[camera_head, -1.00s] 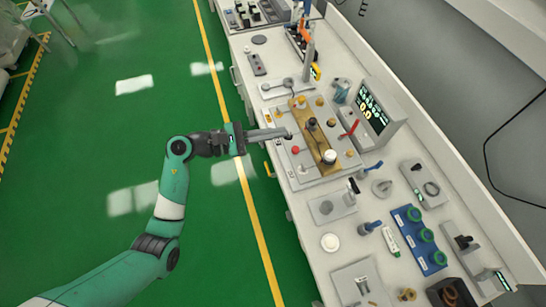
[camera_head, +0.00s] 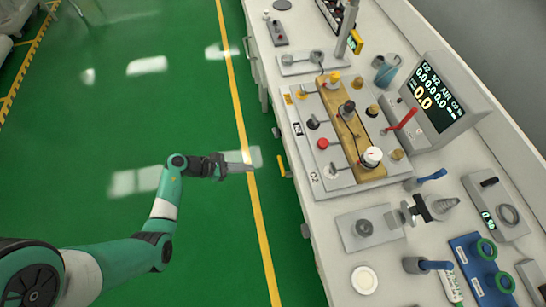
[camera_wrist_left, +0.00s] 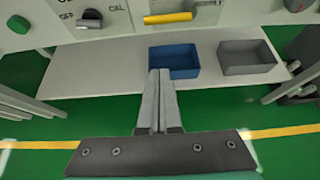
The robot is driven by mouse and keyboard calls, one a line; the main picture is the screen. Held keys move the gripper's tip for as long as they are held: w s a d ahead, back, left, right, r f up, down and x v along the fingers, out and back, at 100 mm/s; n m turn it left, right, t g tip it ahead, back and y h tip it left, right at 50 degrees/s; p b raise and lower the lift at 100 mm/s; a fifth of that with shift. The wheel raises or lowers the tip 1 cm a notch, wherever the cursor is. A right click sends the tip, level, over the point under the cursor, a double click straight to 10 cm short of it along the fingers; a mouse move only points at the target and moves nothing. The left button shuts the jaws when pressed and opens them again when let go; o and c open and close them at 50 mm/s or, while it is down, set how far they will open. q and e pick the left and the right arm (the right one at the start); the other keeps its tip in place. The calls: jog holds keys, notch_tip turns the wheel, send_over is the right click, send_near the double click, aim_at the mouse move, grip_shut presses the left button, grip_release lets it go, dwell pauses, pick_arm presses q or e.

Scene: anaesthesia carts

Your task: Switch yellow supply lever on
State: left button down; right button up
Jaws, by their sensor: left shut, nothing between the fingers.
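The yellow supply lever (camera_head: 281,165) is on the front side of the white bench, its bar lying along the bench edge. In the left wrist view the yellow lever (camera_wrist_left: 168,17) lies roughly level at the top middle, above the finger ends. My left gripper (camera_head: 250,167) is shut and empty. It points at the bench front from the left, with a short gap to the lever. Its two closed fingers also show in the left wrist view (camera_wrist_left: 160,72). My right gripper is not in view.
A black knob (camera_wrist_left: 90,18) with OFF and CAL labels is left of the lever. A blue bin (camera_wrist_left: 174,61) and a grey bin (camera_wrist_left: 247,60) sit on a lower shelf. A gas panel with a brass block (camera_head: 345,125) and a display (camera_head: 432,93) are on the bench.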

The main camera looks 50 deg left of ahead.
pick_arm(q)
jog(key=shift+d+f, duration=0.1)
jog(key=b+x, duration=0.5)
jog(key=x, duration=0.5)
jog(key=r, duration=0.1)
jog(key=r+p, duration=0.1)
jog(key=r, duration=0.2)
jog(key=shift+w+d, duration=0.15)
jog(key=shift+w, duration=0.2)
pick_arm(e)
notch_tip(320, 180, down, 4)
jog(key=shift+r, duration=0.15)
pick_arm(q)
jog(key=shift+r+p, duration=0.15)
jog(key=shift+p, duration=0.15)
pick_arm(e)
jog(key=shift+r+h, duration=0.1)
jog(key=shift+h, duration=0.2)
pick_arm(q)
jog(key=shift+r+m, duration=0.1)
jog(key=shift+m, duration=0.2)
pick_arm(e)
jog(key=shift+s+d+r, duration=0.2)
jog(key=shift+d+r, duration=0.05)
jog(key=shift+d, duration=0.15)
